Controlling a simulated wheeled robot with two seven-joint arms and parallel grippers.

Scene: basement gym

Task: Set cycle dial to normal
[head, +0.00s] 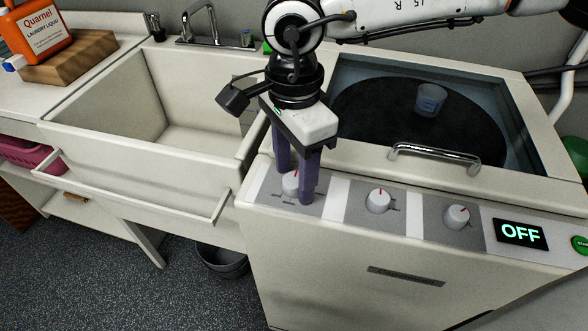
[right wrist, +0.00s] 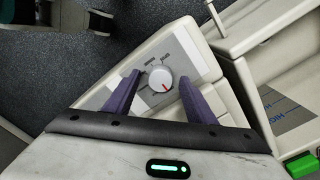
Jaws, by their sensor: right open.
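The washer's control panel (head: 334,208) carries three white dials with red pointer marks: a left dial (head: 290,184), a middle dial (head: 378,200) and a right dial (head: 456,216). Their labels are too small to read, so I cannot tell which is the cycle dial. My right gripper (head: 296,183) points down, open, with its purple fingers around the left dial. In the right wrist view, that dial (right wrist: 160,79) sits between the open fingers (right wrist: 160,84), with visible gaps on both sides. The left dial's pointer points roughly up in the head view. My left gripper is not in view.
The display (head: 521,234) reads OFF, beside a green start button (head: 581,245). The lid handle (head: 434,157) rises behind the dials.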

